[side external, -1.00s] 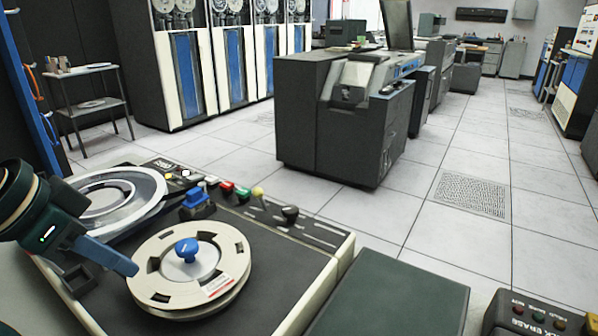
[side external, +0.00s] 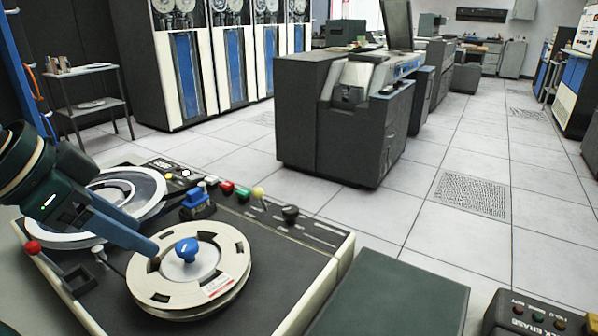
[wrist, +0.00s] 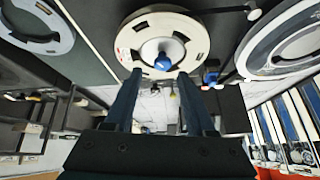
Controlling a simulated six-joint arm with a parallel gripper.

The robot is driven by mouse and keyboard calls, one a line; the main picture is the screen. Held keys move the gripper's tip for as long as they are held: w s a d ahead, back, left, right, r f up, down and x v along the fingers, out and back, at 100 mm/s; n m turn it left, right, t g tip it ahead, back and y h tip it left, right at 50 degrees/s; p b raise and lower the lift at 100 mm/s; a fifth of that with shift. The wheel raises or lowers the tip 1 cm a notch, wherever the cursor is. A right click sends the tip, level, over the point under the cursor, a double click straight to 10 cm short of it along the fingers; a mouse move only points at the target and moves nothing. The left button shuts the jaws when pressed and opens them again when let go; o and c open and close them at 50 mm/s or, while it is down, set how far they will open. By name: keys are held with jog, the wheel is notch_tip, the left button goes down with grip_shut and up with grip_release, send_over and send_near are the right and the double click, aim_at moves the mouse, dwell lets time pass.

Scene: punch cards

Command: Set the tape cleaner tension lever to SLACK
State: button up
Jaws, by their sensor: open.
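The tape cleaner (side external: 285,262) is a dark deck with a cream edge. Levers on it include one with a yellow knob (side external: 258,192), one with a black knob (side external: 290,213), and a red knob (side external: 33,247) at the left. I cannot read any SLACK label or tell which is the tension lever. My gripper (side external: 150,248) is open and empty, its blue fingers at the left rim of the front reel (side external: 232,255) in the side view. The wrist view shows the fingers (wrist: 160,74) apart, with the reel's blue hub knob (wrist: 162,62) beyond their tips.
A second reel (side external: 150,190) lies behind, partly hidden by my arm. A blue part (side external: 197,203) and coloured buttons (side external: 227,187) line the deck's back. A green-topped box (side external: 385,290) and a button box (side external: 530,312) stand at right.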

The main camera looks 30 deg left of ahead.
jog(key=w+r+m, duration=0.2)
jog(key=w+r, duration=0.2)
jog(key=w, duration=0.3)
jog(key=m+g+h, duration=0.1)
jog(key=m, duration=0.2)
send_near(256, 189)
jog(key=w+d, duration=0.1)
jog(key=d, duration=0.1)
jog(key=shift+n+g, duration=0.5)
jog(key=x, duration=0.3)
jog(key=a+x, duration=0.1)
jog(key=x, duration=0.5)
jog(key=shift+a+f, duration=0.25)
jog(key=shift+a, duration=0.15)
jog(key=shift+w+f, duration=0.25)
jog(key=shift+f, duration=0.2)
jog(key=shift+c, duration=0.3)
grip_shut()
